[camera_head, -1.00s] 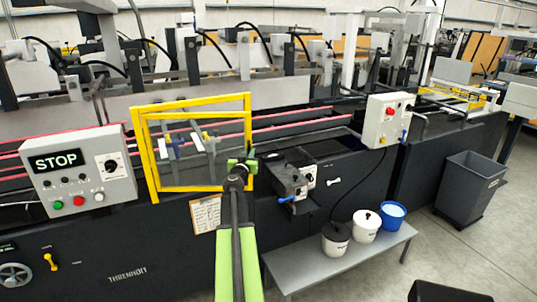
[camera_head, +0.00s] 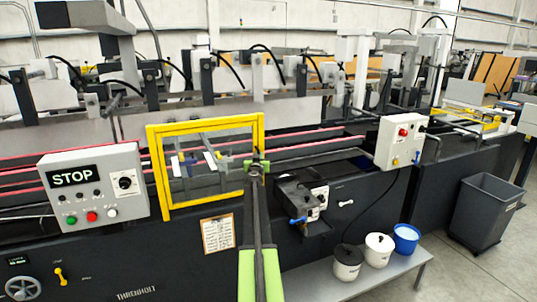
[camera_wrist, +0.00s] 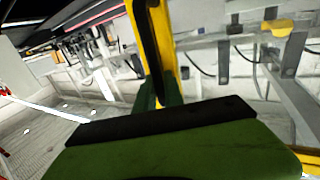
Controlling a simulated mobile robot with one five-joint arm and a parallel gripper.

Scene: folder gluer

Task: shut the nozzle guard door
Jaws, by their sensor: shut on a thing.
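The nozzle guard door (camera_head: 160,178) is a yellow-framed clear panel on the front of the machine. Its yellow outline now shows as nearly one rectangle, lying close to flush with the machine front; I cannot tell whether it is fully seated. Blue and white nozzle parts (camera_head: 188,163) show through the panel. My gripper (camera_head: 256,166) is at the door's right edge, near the lower half. In the wrist view, the green fingers (camera_wrist: 160,97) are shut on a yellow upright bar (camera_wrist: 168,45) of the door. The jaws hide the gripped spot.
A grey control box (camera_head: 92,185) reading STOP stands left of the door. A second grey box (camera_head: 399,142) with a red button is at right. A dark unit (camera_head: 300,200) with a blue handle juts out right of my arm. Pots stand on a low bench (camera_head: 395,272).

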